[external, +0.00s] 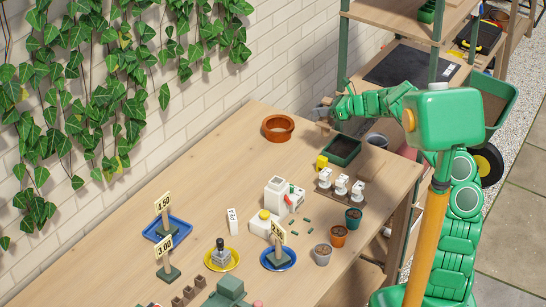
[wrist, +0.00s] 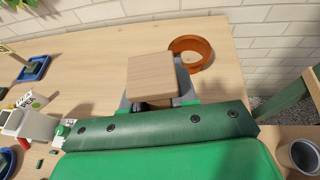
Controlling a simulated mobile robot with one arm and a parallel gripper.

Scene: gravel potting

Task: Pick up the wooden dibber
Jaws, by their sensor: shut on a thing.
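My gripper (external: 324,111) is raised over the far right part of the bench, near the dark green tray. In the wrist view its grey jaws (wrist: 155,98) are shut on a light wooden piece with a flat, square face, which I take to be the wooden dibber (wrist: 152,72). Its lower part is hidden by the jaws and my wrist. In the external view only a small bit of wood shows at the jaws. I cannot tell there how far it is above the bench.
A terracotta dish (external: 278,138) stands left of my gripper. The green tray (external: 343,162), a grey pot (external: 377,141), white figures on a wooden strip (external: 341,185) and small pots (external: 338,236) stand nearby. A shelf post (external: 432,70) rises behind. The bench's left middle is clear.

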